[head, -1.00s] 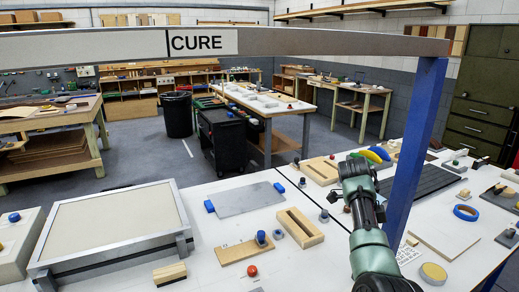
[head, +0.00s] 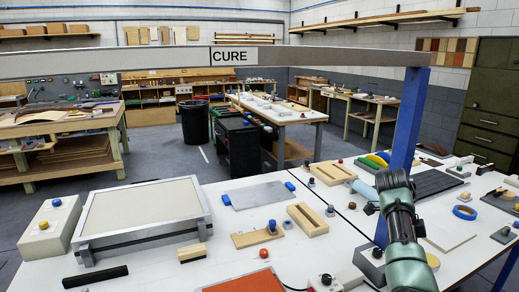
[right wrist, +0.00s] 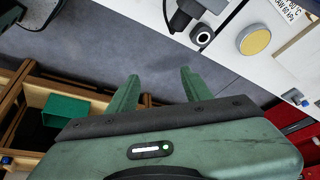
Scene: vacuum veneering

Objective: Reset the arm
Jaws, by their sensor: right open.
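My right arm (head: 405,235) comes in from the lower right in the head view, green and grey, rising in front of the blue post. Its fingertips cannot be made out there. In the right wrist view my right gripper (right wrist: 157,75) has its two green fingers apart, with nothing between them. Floor and wooden shelving show beyond the fingers, and the white bench top lies at the upper right. My left gripper is not in view.
A blue post (head: 407,130) carries the CURE beam (head: 150,62) over the white bench. A framed panel (head: 142,210), a grey plate (head: 258,194), a slotted wooden block (head: 307,219) and a yellow disc (right wrist: 255,41) lie on the bench. An orange mat (head: 245,282) is at the front.

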